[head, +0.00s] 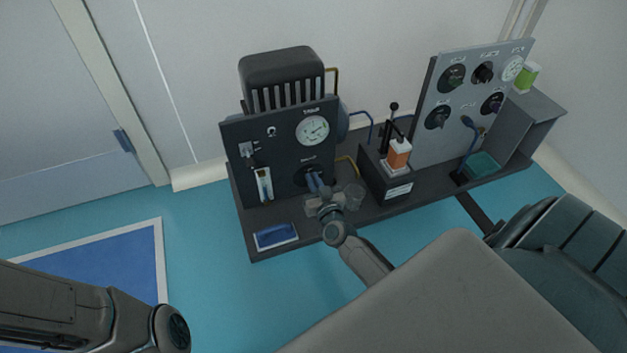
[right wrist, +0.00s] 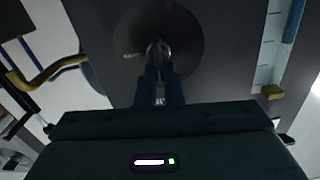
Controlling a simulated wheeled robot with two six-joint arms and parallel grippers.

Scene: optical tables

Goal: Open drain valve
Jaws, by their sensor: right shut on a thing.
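A dark panel (head: 240,133) stands on the left of the bench, with a round dark valve plate (head: 299,176) low on its right side. My right gripper (head: 315,181) is at this plate, with its blue fingers pointing into the panel. In the right wrist view the fingers (right wrist: 158,80) are shut on a small metallic valve handle (right wrist: 158,47) at the middle of the dark round plate (right wrist: 188,35). The label beside the handle is too small to read. My left arm shows at the lower left, but its gripper is out of view.
A pressure gauge (head: 312,130) and a sight tube (head: 265,186) are on the panel. A hand pump box (head: 385,184) and a grey knob panel (head: 460,110) stand further right.

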